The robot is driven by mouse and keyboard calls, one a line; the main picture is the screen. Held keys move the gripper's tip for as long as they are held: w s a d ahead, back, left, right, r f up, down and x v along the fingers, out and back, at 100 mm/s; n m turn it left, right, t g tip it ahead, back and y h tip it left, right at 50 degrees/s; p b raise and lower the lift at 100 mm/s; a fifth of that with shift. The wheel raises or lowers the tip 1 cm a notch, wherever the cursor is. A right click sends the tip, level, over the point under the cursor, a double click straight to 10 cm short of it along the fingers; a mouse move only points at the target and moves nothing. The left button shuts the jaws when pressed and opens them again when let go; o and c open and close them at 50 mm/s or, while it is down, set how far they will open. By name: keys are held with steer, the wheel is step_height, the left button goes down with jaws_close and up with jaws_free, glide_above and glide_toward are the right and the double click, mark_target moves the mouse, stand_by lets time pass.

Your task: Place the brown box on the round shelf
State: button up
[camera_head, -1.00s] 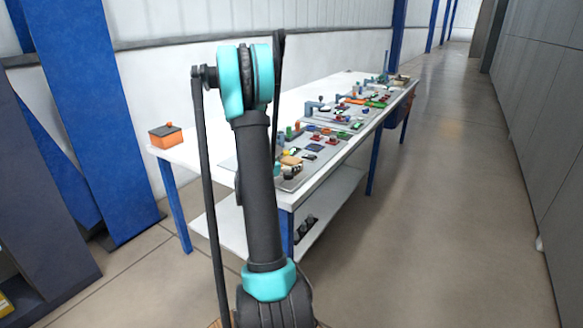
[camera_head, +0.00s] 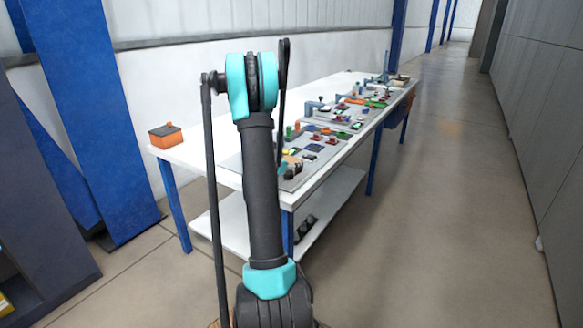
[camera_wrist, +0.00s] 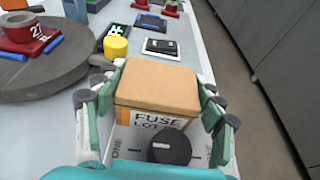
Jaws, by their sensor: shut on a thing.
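In the wrist view, my gripper (camera_wrist: 157,98) has its two green-sided fingers on either side of a brown box (camera_wrist: 155,80) labelled "FUSE LOT". It is shut on the box. The round shelf (camera_wrist: 50,88), a dark grey disc, is at the left of the wrist view, apart from the box. In the head view my arm hides the gripper; the box's underside is hidden in the wrist view.
A yellow cylinder (camera_wrist: 116,47) stands just beyond the box, near a black-and-white card (camera_wrist: 160,46). The table (camera_head: 195,151) carries many small parts. An orange box (camera_head: 166,138) stands at its left end. The floor at right is clear.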

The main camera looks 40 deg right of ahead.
mark_target(291, 159)
steer(key=c, duration=0.3)
steer(key=shift+r, duration=0.15)
step_height(291, 159, up, 20)
steer(key=w+a+f+n+t+y, duration=0.1)
steer(key=w+a+f+n+t, duration=0.15)
steer(key=a, duration=0.45)
steer(key=w+a+f+n+t+y, duration=0.1)
steer(key=w+a+f, duration=0.25)
steer(key=a, duration=0.35)
steer(key=w+a+f+n+t+y, duration=0.1)
steer(key=w+a+f+y, duration=0.1)
steer(key=a+f, duration=0.35)
steer(key=s+a+f+n+t+y, duration=0.1)
steer(key=a+f+n+t+y, duration=0.1)
steer(key=a, duration=1)
steer(key=s+a+f+n+t+y, duration=0.1)
steer(key=a+f+n+y, duration=0.2)
steer(key=a, duration=0.9)
steer(key=shift+s+f+t, duration=0.2)
steer(key=shift+f+t, duration=0.15)
steer(key=shift+n, duration=0.25)
